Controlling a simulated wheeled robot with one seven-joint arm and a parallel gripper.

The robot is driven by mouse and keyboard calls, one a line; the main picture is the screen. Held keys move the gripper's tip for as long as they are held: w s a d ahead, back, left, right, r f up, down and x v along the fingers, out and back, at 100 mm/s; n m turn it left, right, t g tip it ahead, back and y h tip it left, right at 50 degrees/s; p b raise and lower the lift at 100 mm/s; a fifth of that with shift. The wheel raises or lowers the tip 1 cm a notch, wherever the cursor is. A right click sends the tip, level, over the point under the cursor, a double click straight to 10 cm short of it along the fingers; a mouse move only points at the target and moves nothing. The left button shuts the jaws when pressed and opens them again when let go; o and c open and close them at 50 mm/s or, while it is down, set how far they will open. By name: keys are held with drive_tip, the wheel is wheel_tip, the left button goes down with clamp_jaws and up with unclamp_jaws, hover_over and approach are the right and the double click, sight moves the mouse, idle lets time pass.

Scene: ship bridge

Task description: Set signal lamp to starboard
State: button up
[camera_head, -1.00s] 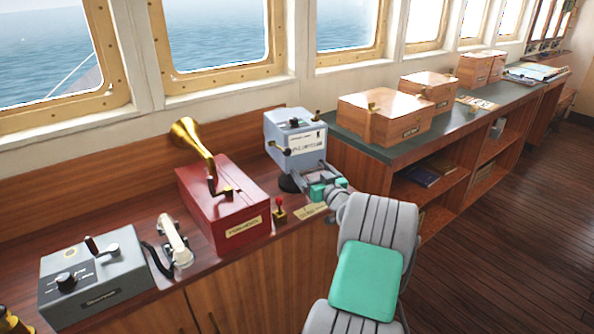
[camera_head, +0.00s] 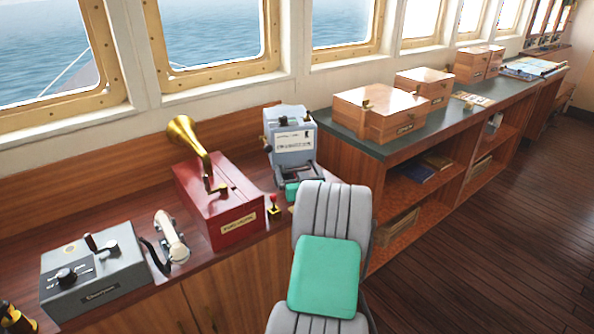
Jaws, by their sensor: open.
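A blue-grey box (camera_head: 292,136) with a white label stands on the wooden counter, right of the red box with the brass horn. I cannot read its label, so I cannot tell for sure that it is the signal lamp control. A small dark-tipped lever (camera_head: 268,149) sticks out at its left side. My gripper (camera_head: 295,172) is open, low in front of the box's face. My grey and green arm hides the box's lower front and part of the gripper. I cannot tell whether the fingers touch anything.
The red horn box (camera_head: 222,205), a small red-knobbed switch (camera_head: 274,207), a white handset (camera_head: 171,236) and a grey lever box (camera_head: 95,270) line the counter to the left. Wooden boxes (camera_head: 380,112) stand on the green-topped shelf (camera_head: 400,147) at right. The floor at right is clear.

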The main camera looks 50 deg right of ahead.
drive_tip(key=b+v, duration=0.1)
drive_tip(key=v, duration=0.6)
drive_tip(key=shift+s+a, duration=0.2)
drive_tip(key=shift+s, duration=0.15)
